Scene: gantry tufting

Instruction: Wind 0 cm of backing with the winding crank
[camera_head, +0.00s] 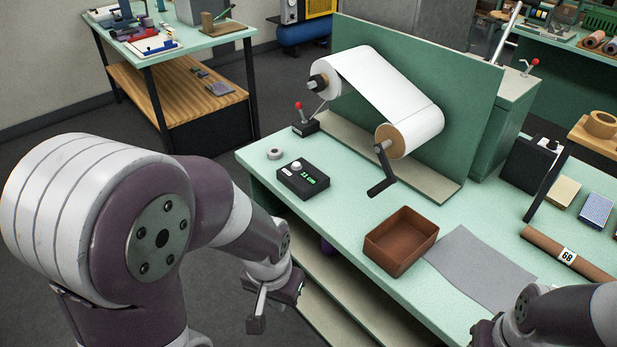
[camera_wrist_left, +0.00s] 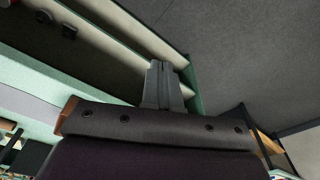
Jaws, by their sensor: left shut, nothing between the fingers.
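The winding crank (camera_head: 381,173) is a dark arm on the front end of the lower roll (camera_head: 412,132), hanging down and slightly left. A white backing web (camera_head: 375,85) runs from the upper roll (camera_head: 347,78) down to the lower roll, in front of a green upright panel (camera_head: 462,110). A small black counter box (camera_head: 303,180) with a green display stands on the bench, left of the crank. My left gripper (camera_head: 257,312) is shut and empty, low in front of the bench edge and apart from the crank. It also shows in the left wrist view (camera_wrist_left: 160,85). My right gripper's fingers are hidden.
The mint bench (camera_head: 350,226) carries a brown tray (camera_head: 400,241), a grey sheet (camera_head: 480,268), a cardboard tube (camera_head: 568,255) and a red-knobbed lever (camera_head: 303,124). A grey ring (camera_head: 275,153) lies near its left end.

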